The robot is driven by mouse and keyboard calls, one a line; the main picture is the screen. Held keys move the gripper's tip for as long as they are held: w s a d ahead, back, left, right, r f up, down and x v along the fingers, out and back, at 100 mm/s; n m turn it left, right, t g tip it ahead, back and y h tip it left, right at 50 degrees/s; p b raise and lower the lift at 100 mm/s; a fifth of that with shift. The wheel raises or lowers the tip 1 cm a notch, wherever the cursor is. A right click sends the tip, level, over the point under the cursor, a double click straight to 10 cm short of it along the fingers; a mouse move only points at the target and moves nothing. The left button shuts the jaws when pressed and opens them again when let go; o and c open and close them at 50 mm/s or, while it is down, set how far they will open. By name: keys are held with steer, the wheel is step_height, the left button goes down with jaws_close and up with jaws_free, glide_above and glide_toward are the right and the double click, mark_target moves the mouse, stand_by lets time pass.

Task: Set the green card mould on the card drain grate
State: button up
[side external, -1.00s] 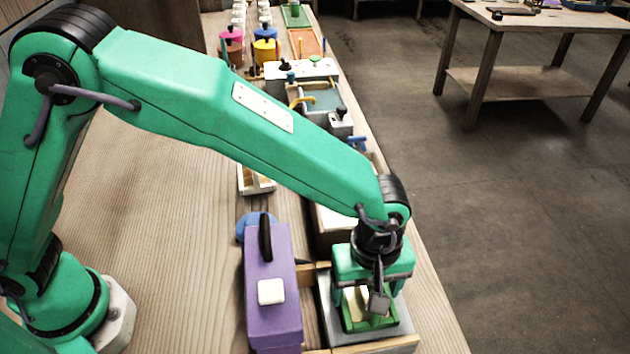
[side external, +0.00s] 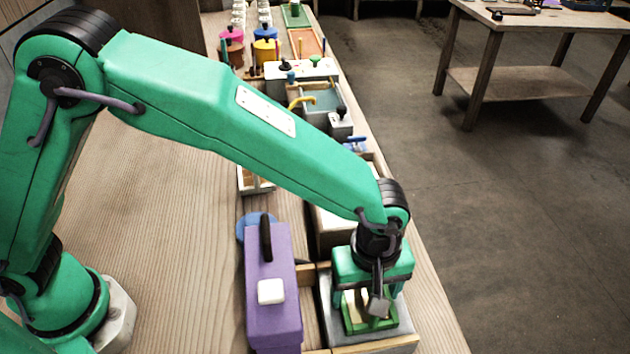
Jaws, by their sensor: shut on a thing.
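The green card mould (side external: 370,325) is a small green frame in the side external view, at the lower right. It is over the grey tray-like surface (side external: 402,331) in a wooden surround; whether it touches that surface I cannot tell. My gripper (side external: 369,299) points down and is shut on the mould, with its fingers at the mould's sides. My gripper's body hides part of the mould's far side. I cannot tell for sure which thing is the card drain grate.
A purple box (side external: 272,290) with a black handle and white block stands just left of the gripper. A blue round thing (side external: 250,226) is behind it. Jars, a sink-like basin (side external: 322,98) and tools line the bench farther back. Bare bench lies left.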

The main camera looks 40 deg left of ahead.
steer(key=shift+f, duration=0.1)
steer(key=o, duration=1)
steer(key=shift+o, duration=0.2)
steer(key=shift+r, duration=3.95)
steer(key=shift+w+a+r, duration=0.1)
steer(key=shift+a, duration=0.05)
steer(key=w+a+r+m+t, duration=0.1)
steer(key=a+r, duration=0.2)
steer(key=a, duration=0.4)
steer(key=w+a+r+m+t+h, duration=0.1)
steer(key=a+r+m, duration=0.15)
steer(key=a, duration=0.35)
steer(key=a+r, duration=0.4)
steer(key=a, duration=0.3)
steer(key=s+a+r+m+t, duration=0.1)
steer(key=s+a+m, duration=0.1)
steer(key=s+a, duration=0.4)
steer(key=s+a+m+t+y, duration=0.1)
steer(key=s+a+m+t, duration=0.1)
steer(key=s+a, duration=0.4)
steer(key=a+m, duration=0.1)
steer(key=a, duration=0.3)
steer(key=shift+a+r+t, duration=0.3)
steer(key=shift+a+r, duration=0.05)
steer(key=shift+a, duration=0.05)
